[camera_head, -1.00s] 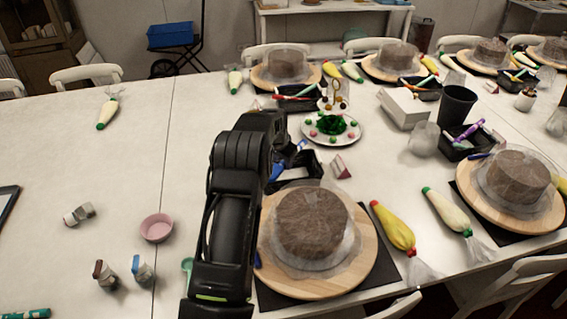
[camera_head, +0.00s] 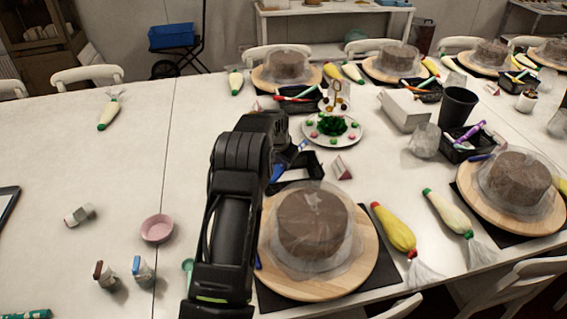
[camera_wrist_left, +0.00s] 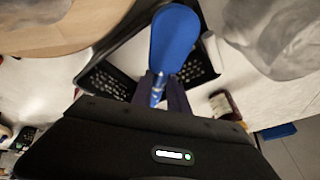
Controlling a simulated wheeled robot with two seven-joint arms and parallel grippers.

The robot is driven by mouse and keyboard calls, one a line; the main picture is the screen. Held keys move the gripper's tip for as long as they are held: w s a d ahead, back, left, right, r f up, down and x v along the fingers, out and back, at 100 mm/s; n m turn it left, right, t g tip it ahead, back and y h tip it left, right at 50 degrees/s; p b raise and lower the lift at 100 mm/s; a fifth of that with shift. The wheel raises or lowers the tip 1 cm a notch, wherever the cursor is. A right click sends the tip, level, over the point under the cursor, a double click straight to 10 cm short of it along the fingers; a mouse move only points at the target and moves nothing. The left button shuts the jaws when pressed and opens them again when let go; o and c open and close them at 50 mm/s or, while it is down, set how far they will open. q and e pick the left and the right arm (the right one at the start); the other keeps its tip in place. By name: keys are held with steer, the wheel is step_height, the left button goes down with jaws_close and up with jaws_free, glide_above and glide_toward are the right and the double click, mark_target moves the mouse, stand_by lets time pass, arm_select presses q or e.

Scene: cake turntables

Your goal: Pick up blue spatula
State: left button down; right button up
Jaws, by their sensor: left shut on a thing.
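My left gripper (camera_head: 290,158) is over the black tray (camera_head: 307,169) behind the nearest cake in the head view. In the left wrist view the blue spatula (camera_wrist_left: 174,42) stands out from between the fingers (camera_wrist_left: 160,92) of my left gripper, which is shut on it. The black tray (camera_wrist_left: 98,80) with its perforated walls lies below the spatula. In the head view only a small blue part (camera_head: 277,172) shows beside the gripper; the arm hides much of this area. My right gripper is in neither view.
The nearest chocolate cake (camera_head: 312,222) stands on a wooden turntable (camera_head: 372,262) just right of my arm. A plate of decorated greens (camera_head: 350,138) lies beyond the tray. A pink bowl (camera_head: 157,228) and small bottles (camera_head: 142,270) are on the left. The far left table is mostly clear.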

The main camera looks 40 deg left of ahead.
arm_select(q)
step_height(320, 180, up, 10)
steer(key=b, duration=0.2)
stand_by(0.7)
steer(key=w+f+p, duration=0.1)
steer(key=p, duration=0.3)
steer(key=shift+w+a+f+p, duration=0.1)
steer(key=shift+a+f+p, duration=0.05)
steer(key=shift+p, duration=0.2)
steer(key=shift+f, duration=0.15)
